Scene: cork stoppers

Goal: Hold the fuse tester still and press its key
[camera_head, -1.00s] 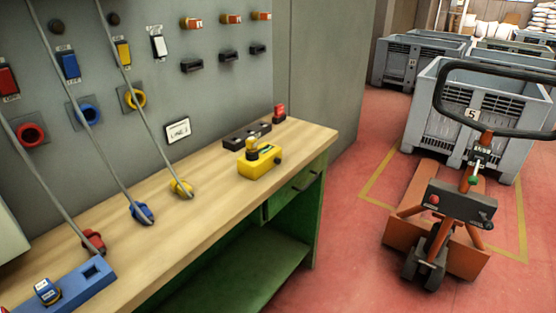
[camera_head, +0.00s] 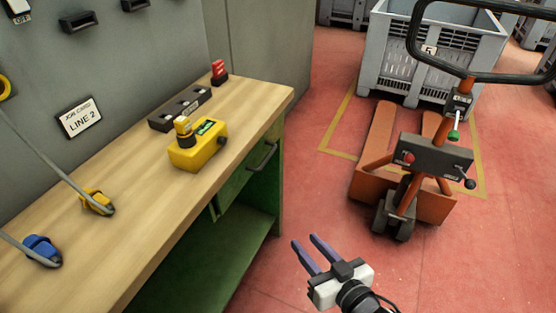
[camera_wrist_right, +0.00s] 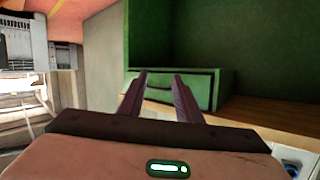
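The yellow boxy device (camera_head: 198,153), which looks like the fuse tester, sits on the wooden workbench (camera_head: 135,215) near its right end. It has a green label on top, a yellow-and-black knob (camera_head: 183,129) and a dark round part on its right side. I cannot tell which part is the key. My right gripper (camera_head: 304,240) is open and empty, over the red floor to the right of the bench and apart from the tester. In the right wrist view its two fingers (camera_wrist_right: 160,80) stand apart, with the bench's green drawer (camera_wrist_right: 200,92) beyond them. My left gripper is not in view.
A dark slotted block (camera_head: 180,108) and a small red item (camera_head: 219,73) stand behind the tester. Yellow (camera_head: 97,201) and blue (camera_head: 42,250) plugs with cables lie left. An orange pallet truck (camera_head: 405,180) stands right.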

